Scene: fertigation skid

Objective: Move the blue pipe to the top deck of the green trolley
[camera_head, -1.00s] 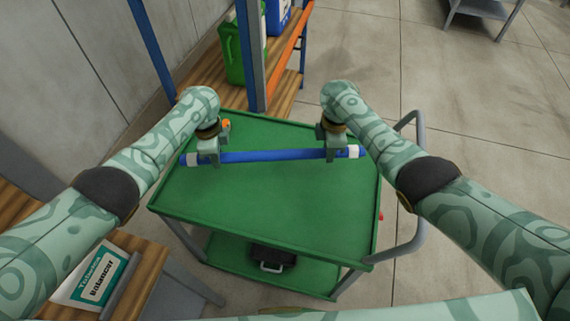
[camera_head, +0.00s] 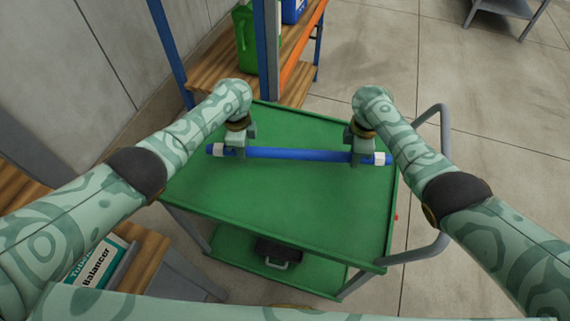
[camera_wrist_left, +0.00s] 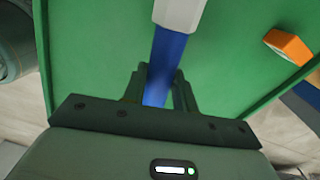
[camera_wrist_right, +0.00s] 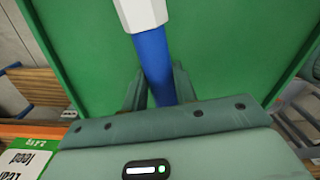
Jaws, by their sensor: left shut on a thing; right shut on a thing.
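I cannot tell whether the pipe touches the deck.
A black case (camera_head: 278,252) sits on the trolley's lower deck. The grey handle (camera_head: 445,160) is on the right. A shelf rack with a green canister (camera_head: 245,40) stands behind. A wooden surface with a labelled box (camera_head: 95,262) is at lower left. The deck's near part is bare.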

